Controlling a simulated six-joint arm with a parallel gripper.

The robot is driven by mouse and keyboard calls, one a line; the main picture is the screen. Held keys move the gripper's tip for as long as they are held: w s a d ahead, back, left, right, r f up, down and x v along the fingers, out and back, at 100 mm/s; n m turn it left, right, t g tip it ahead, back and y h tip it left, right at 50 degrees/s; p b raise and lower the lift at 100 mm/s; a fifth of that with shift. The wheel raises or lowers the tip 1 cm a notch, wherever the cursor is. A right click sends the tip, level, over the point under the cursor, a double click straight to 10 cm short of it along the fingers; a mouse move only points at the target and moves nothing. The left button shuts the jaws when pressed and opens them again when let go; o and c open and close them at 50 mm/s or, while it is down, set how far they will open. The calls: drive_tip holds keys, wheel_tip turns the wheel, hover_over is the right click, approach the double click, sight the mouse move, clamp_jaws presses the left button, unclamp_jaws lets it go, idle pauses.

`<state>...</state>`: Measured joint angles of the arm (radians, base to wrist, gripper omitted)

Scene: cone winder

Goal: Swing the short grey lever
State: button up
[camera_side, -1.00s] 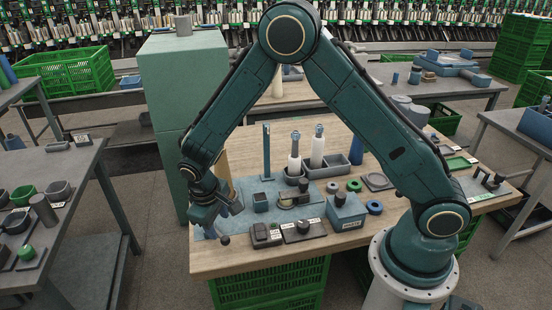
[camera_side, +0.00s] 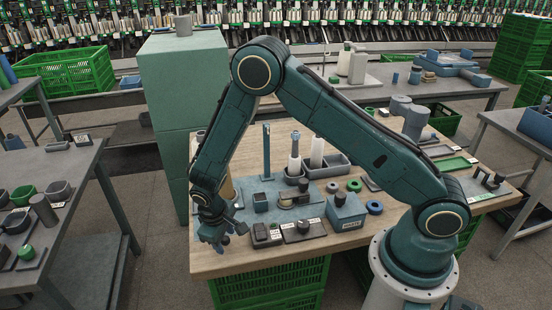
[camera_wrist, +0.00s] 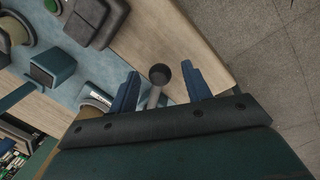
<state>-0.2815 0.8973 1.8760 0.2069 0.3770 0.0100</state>
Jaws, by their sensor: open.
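The short grey lever shows in the wrist view as a grey shaft (camera_wrist: 152,98) with a dark round knob (camera_wrist: 160,73) at its end. My gripper (camera_wrist: 160,67) is open, with one blue finger on each side of the lever and visible gaps between them and the knob. In the side view my gripper (camera_side: 217,240) points down over the front left corner of the wooden bench (camera_side: 245,262). There it hides most or all of the lever. Whether the fingers are low enough to be level with the knob is hard to tell.
A dark switch box (camera_side: 265,236) and a plate with a black knob (camera_side: 303,228) stand right of my gripper. The bench edge is close by.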

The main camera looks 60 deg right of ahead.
clamp_jaws()
drive_tip(key=shift+d, duration=0.1)
drive_tip(key=shift+s+d+n+t, duration=0.2)
drive_tip(key=shift+d+n+t, duration=0.1)
drive_tip(key=shift+d+n, duration=0.9)
drive_tip(key=n, duration=0.1)
drive_tip(key=d+n, duration=0.1)
drive_tip(key=n, duration=0.1)
drive_tip(key=d+n, duration=0.1)
drive_tip(key=shift+w+d+n+t+y, duration=0.2)
drive_tip(key=shift+d+n+t+y, duration=0.05)
drive_tip(key=shift+n+t+y, duration=0.05)
drive_tip(key=d+n, duration=0.1)
drive_tip(key=w+d+n, duration=0.1)
drive_tip(key=n, duration=0.1)
drive_tip(key=shift+y, duration=0.3)
drive_tip(key=shift+w+d+n+t+y, duration=0.15)
drive_tip(key=shift+w+d+n, duration=0.35)
drive_tip(key=shift+n, duration=0.55)
drive_tip(key=shift+w+d+n+t+y, duration=0.15)
drive_tip(key=shift+w+d+n, duration=0.3)
drive_tip(key=shift+n, duration=0.6)
